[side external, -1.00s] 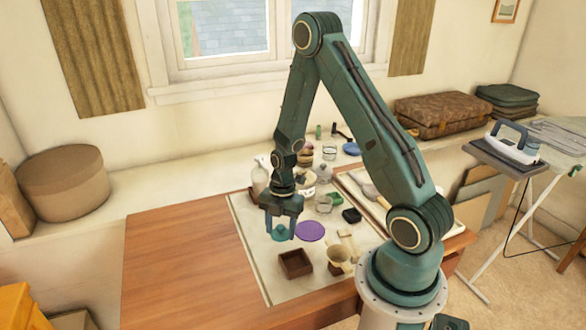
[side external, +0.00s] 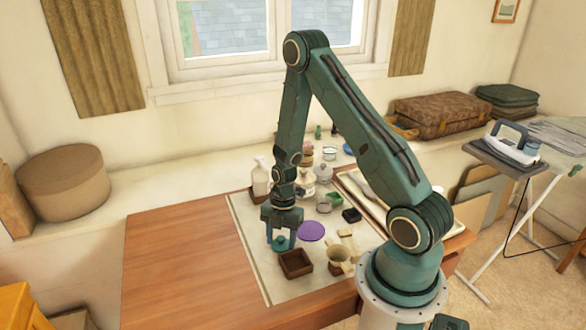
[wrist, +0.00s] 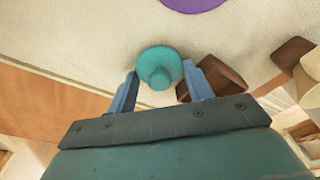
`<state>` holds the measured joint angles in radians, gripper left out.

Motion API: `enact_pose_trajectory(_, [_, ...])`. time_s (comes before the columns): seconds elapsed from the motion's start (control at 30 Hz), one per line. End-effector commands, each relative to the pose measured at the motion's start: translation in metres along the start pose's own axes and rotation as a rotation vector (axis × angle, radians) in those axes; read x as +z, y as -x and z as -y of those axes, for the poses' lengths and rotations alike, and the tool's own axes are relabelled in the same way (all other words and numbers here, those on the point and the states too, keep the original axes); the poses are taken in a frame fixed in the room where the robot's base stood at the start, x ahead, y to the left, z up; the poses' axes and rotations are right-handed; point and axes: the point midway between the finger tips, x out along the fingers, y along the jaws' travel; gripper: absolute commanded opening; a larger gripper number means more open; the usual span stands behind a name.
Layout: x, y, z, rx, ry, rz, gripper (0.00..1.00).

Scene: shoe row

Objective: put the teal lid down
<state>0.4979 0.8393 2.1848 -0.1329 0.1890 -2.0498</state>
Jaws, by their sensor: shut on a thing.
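The teal lid (side external: 281,244) is round with a small knob on top. It shows in the wrist view (wrist: 157,68), between the two blue fingers. My gripper (side external: 282,241) is shut on it, pointing down, and the lid looks level. It is low over the pale mat (side external: 258,262), beside the brown square box. I cannot tell whether the lid touches the mat. The gripper's fingers also show in the wrist view (wrist: 160,88).
The open brown box (side external: 295,264) is close in front of the lid. A purple disc (side external: 311,231) lies behind and to the right. Several jars and bottles stand at the back. Bare wood table (side external: 180,265) is clear to the left.

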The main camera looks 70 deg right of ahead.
Motion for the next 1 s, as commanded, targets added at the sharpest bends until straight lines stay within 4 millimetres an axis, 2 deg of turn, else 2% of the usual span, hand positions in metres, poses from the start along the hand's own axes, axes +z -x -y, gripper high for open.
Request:
enact_pose_trajectory(0.23, [0.0,-0.003,0.0,0.0,0.0,0.0,0.3])
enact_pose_trajectory(0.27, [0.001,-0.003,0.0,0.0,0.0,0.0,0.53])
enact_pose_trajectory(0.3, [0.001,-0.003,0.0,0.0,0.0,0.0,0.6])
enact_pose_trajectory(0.77, [0.0,0.001,0.0,0.0,0.0,0.0,0.6])
enact_pose_trajectory(1.0, [0.0,0.017,-0.001,0.002,-0.001,0.001,0.6])
